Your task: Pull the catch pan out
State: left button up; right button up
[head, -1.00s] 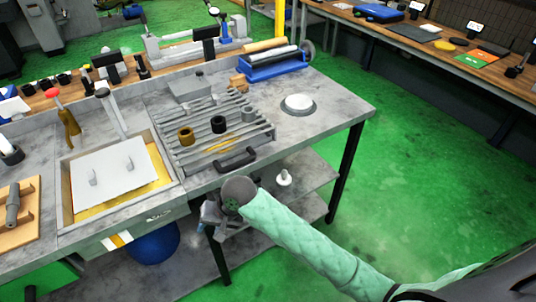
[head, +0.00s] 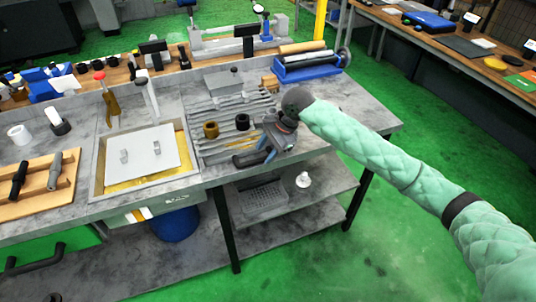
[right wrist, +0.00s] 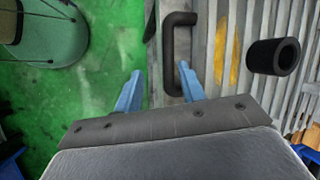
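A dark handle (head: 250,158) lies at the front edge of the bench, before the grey slatted rack (head: 222,108). It seems to belong to the catch pan, whose body I cannot make out under the slats. My right gripper (head: 268,150) is just right of the handle and hides its right end. In the right wrist view the handle (right wrist: 170,50) runs upright, with the two blue fingers of my open gripper (right wrist: 160,68) on either side of its near end. The right finger overlaps the handle; I cannot tell if they touch. My left gripper is not in view.
A brass ring (head: 211,130) and a black ring (head: 242,122) sit on the slats. A tray with a white lid (head: 150,150) is set in the bench to the left. A lower shelf (head: 325,180) holds a white piece (head: 303,180). Green floor lies open at right.

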aim_at(259, 159)
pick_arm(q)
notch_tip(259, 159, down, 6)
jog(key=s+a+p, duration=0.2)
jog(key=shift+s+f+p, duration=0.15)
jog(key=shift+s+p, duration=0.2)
pick_arm(e)
jog(key=shift+w+a+f+m, duration=0.3)
jog(key=shift+w+f+m, duration=0.1)
jog(key=shift+f, duration=0.4)
jog(key=shift+w+a+f+m, duration=0.25)
jog(key=shift+f+m, duration=0.15)
jog(key=shift+f, duration=0.45)
jog(key=shift+w+a+f+m, duration=0.3)
jog(key=shift+w+f+m, duration=0.1)
jog(key=shift+f, duration=0.4)
grip_shut()
